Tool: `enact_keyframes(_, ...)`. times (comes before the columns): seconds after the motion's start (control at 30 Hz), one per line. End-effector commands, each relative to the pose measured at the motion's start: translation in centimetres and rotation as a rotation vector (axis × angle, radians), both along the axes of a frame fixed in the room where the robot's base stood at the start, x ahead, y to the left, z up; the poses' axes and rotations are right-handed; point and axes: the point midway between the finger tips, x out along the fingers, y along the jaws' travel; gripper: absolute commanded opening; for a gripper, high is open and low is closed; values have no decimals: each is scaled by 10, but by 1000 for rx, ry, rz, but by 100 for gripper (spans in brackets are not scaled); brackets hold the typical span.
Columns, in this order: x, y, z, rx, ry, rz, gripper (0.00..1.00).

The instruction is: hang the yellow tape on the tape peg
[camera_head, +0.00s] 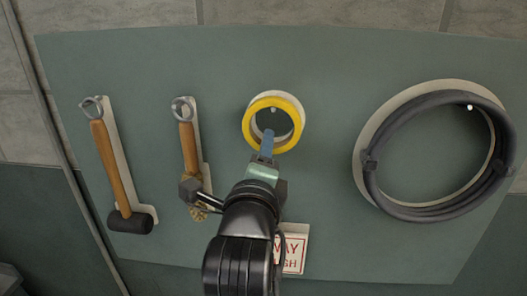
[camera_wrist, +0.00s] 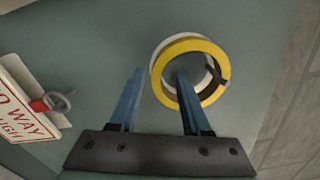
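The yellow tape (camera_head: 256,103) is a ring close against the green board, over a pale ring-shaped outline (camera_head: 301,104). A small light peg tip (camera_head: 273,110) shows inside the ring in the head view; whether the tape rests on it I cannot tell. My gripper (camera_head: 267,133) is at the ring's lower part. In the wrist view my gripper (camera_wrist: 160,72) has its two blue fingers apart. The right finger overlaps the opening of the tape (camera_wrist: 222,58), and the left finger is outside the ring. Gaps show between the fingers and the ring wall.
A mallet (camera_head: 115,165) and another wooden-handled tool (camera_head: 188,150) hang to the left. A coiled black hose (camera_head: 368,165) hangs to the right. A red-lettered sign (camera_head: 294,250) is below, near my arm. The board between tape and hose is clear.

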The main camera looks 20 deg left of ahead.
Motion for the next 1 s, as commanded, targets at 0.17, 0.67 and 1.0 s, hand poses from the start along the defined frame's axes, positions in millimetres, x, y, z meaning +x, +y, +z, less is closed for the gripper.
enact_keyframes(0.17,0,0,-1,0,1,0,48)
enact_keyframes(0.67,-62,-17,-4,1,-2,0,48)
enact_keyframes(1.0,-103,-30,4,-2,8,-3,48)
